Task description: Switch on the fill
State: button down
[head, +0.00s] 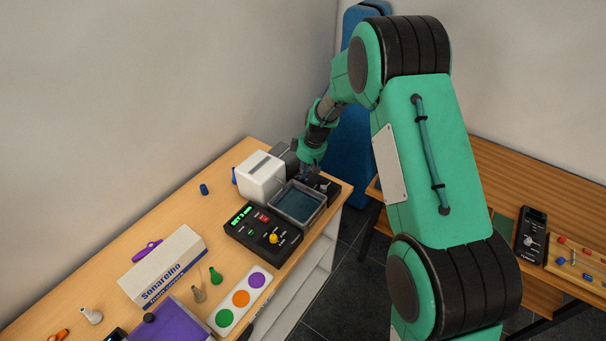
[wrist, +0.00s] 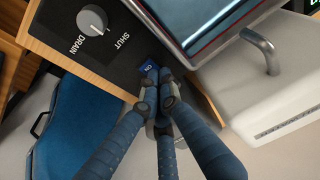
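In the wrist view, a small blue switch (wrist: 149,69) with white lettering, apparently "ON", sits on a black panel (wrist: 60,32). My gripper (wrist: 160,94) is shut and empty, its dark blue fingertips together at the lower edge of the switch. The fingertips partly cover it, and I cannot tell whether they touch it. A grey knob (wrist: 92,20) marked SHUT and DRAIN is on the same panel. The tank (wrist: 190,25) lies beside the panel, with a metal spout (wrist: 262,48) near it. In the head view the tank (head: 299,203) holds bluish water, and my gripper (head: 309,172) is behind it.
A white box (head: 261,176) stands left of the tank. A black control unit (head: 262,232) with a green display and yellow knob stands in front. A carton (head: 162,266), coloured-dot card (head: 240,298) and small bottles lie nearer. A second table (head: 540,185) is at right.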

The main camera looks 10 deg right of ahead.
jog(key=shift+r, duration=0.45)
jog(key=s+d+p+v, duration=0.1)
jog(key=v, duration=1.1)
jog(key=shift+s+d, duration=0.25)
jog(key=shift+d, duration=0.05)
jog(key=shift+r, duration=0.25)
jog(key=s+r+m+t+b, duration=0.2)
jog(key=s+r+m+b, duration=0.15)
jog(key=s+r, duration=1.55)
jog(key=s+d+m+t+h+b, duration=0.1)
jog(key=s+m, duration=0.4)
jog(key=s, duration=2)
jog(key=shift+s+d+r+t+h+b, duration=0.25)
jog(key=shift+d+h+b, duration=0.3)
jog(key=shift+d, duration=0.35)
